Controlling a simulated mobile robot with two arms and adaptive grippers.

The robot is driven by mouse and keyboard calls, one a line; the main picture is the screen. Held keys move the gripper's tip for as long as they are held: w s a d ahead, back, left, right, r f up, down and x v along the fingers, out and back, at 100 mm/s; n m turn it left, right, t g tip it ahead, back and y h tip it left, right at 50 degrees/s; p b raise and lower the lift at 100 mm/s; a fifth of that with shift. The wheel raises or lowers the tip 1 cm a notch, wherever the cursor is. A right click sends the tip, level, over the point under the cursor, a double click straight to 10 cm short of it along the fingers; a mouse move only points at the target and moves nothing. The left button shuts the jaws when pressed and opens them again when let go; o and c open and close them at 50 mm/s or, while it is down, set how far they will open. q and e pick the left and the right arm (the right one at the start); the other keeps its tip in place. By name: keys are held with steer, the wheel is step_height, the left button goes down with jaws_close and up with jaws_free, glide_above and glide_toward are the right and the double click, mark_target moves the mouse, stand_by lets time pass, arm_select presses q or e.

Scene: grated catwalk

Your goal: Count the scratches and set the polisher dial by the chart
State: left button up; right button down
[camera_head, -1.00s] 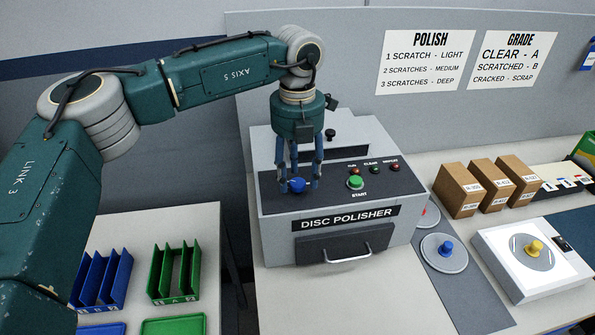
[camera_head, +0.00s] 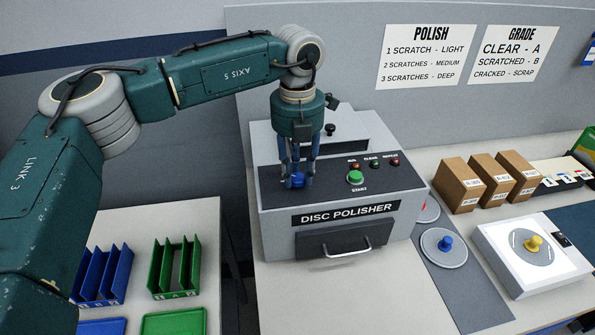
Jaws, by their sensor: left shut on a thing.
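My left gripper (camera_head: 298,178) reaches down from above to the polisher's top panel. It is shut on the blue dial (camera_head: 297,181), and its fingers hide most of the dial, so I cannot read its setting. The disc polisher (camera_head: 282,229) is a grey box with a green start button (camera_head: 355,177). The polish chart (camera_head: 428,57) on the wall reads 1 scratch light, 2 scratches medium, 3 scratches deep. A disc with a yellow knob (camera_head: 534,243) lies on the white lit box (camera_head: 510,274). Small marks show on it, too small to count surely. My right gripper is out of view.
A grey disc with a blue knob (camera_head: 445,243) lies on a dark mat right of the polisher. Several brown boxes (camera_head: 455,186) stand behind. Blue (camera_head: 103,277) and green (camera_head: 175,270) racks stand on the left table. A grade chart (camera_head: 513,57) hangs beside the polish chart.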

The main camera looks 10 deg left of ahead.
mark_target(298, 177)
arm_select(q)
steer(key=m+b, duration=0.1)
steer(key=m, duration=0.2)
steer(key=shift+m+b, duration=0.3)
steer(key=shift+b, duration=0.1)
steer(key=m+b, duration=0.1)
steer(key=m, duration=0.2)
steer(key=shift+m, duration=0.3)
steer(key=m, duration=0.3)
steer(key=shift+m, duration=0.3)
steer(key=m, duration=0.4)
steer(key=shift+r+b, duration=0.1)
steer(key=shift+b, duration=0.2)
steer(key=shift+m, duration=0.3)
steer(key=o, duration=1.1)
steer(key=shift+o, duration=0.2)
step_height(298, 177, up, 12)
